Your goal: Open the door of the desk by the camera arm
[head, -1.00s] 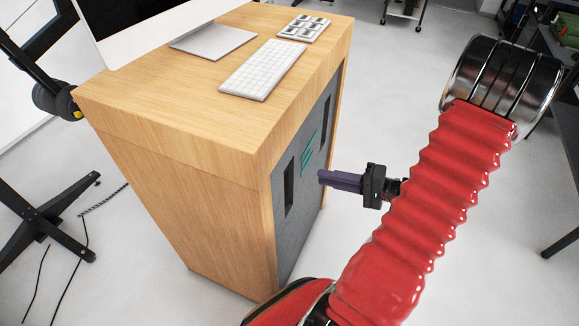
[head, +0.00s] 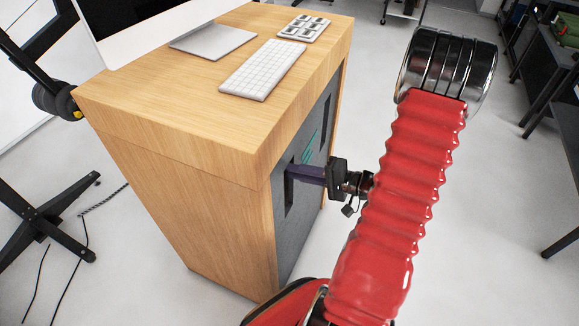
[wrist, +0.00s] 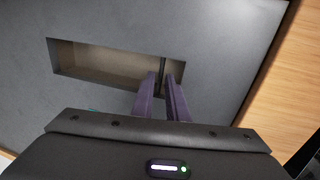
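The wooden desk (head: 170,170) stands left of my arm, with a grey door panel (head: 301,222) on its right side. The panel has two dark recessed slots; the nearer slot (head: 289,190) is at the end of my gripper (head: 289,170). In the wrist view the recessed slot (wrist: 105,66) is long and light inside. My purple fingers (wrist: 163,78) reach to its right end, with a narrow gap between them and a thin dark strip in line with that gap. Whether they touch the strip is unclear. The door looks shut.
A black-legged stand (head: 45,215) with cables is at the left. Floor right of the desk is open.

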